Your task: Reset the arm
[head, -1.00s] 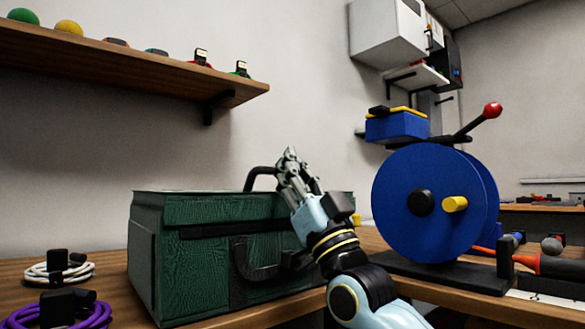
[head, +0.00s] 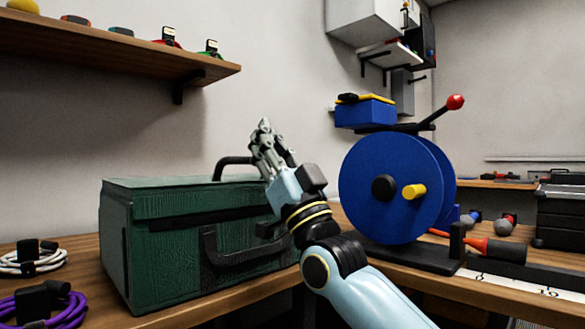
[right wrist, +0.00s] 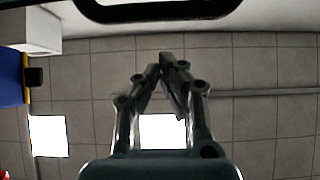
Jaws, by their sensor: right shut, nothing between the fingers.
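My right gripper (head: 264,128) points up in front of the green toolbox in the head view, with its light blue arm coming from below. In the right wrist view its fingers (right wrist: 170,62) come together at the tips with nothing between them. The green toolbox (head: 160,240) stands closed on the wooden bench, with a black handle on its front and another on top. The gripper overlaps the toolbox's right part in the picture. Whether they touch I cannot tell. My left gripper is not in view.
A blue cable reel (head: 365,215) with a yellow knob stands right of my arm. White (head: 22,262) and purple (head: 68,312) cable coils lie at the left front. A wall shelf (head: 120,58) hangs above the toolbox. A blue box (head: 365,116) sits behind the reel.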

